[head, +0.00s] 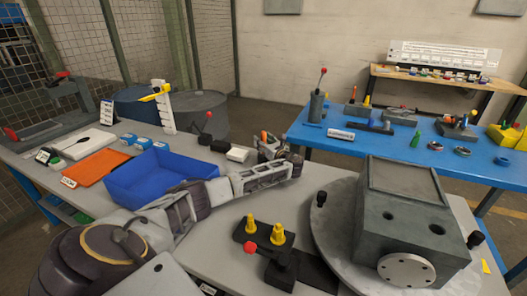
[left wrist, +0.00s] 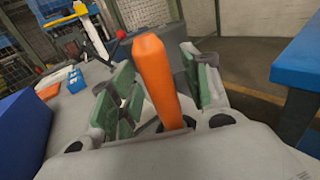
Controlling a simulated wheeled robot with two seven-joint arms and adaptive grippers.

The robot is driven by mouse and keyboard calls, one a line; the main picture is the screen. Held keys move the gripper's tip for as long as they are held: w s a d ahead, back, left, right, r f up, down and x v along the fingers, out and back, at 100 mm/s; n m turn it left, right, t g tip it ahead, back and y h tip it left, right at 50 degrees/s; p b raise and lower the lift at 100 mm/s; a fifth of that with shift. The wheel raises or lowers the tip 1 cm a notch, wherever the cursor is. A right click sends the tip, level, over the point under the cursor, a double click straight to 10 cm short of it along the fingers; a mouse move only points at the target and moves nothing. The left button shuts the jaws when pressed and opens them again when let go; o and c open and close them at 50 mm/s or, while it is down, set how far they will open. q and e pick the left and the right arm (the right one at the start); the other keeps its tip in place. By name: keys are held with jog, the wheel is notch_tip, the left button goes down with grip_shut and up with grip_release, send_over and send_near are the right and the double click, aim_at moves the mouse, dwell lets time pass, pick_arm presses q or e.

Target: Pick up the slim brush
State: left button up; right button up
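The orange handle (left wrist: 158,75) of what looks like the slim brush stands tilted between the green-padded fingers of my left gripper (left wrist: 165,100) in the left wrist view. Narrow gaps show on both sides of the handle, so the fingers look open around it. Its lower end is hidden near the gripper's base. In the head view only a small bit of orange (head: 264,136) shows at my left gripper (head: 270,150), past the blue bin. The brush's bristles cannot be made out. My right gripper is not in view.
A blue bin (head: 112,186) and an orange mat (head: 95,167) lie left on the grey bench. A small white block (head: 237,154) stands near the left gripper. A black fixture with yellow pegs (head: 264,238) and a large grey housing (head: 408,220) stand in front. A blue table (head: 440,160) stands right.

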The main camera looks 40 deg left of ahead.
pick_arm(q)
grip_shut()
jog(key=shift+r, duration=0.1)
jog(key=shift+r, duration=0.5)
notch_tip(320, 180, up, 9)
jog(key=shift+f+p, duration=0.1)
jog(key=shift+p, duration=0.55)
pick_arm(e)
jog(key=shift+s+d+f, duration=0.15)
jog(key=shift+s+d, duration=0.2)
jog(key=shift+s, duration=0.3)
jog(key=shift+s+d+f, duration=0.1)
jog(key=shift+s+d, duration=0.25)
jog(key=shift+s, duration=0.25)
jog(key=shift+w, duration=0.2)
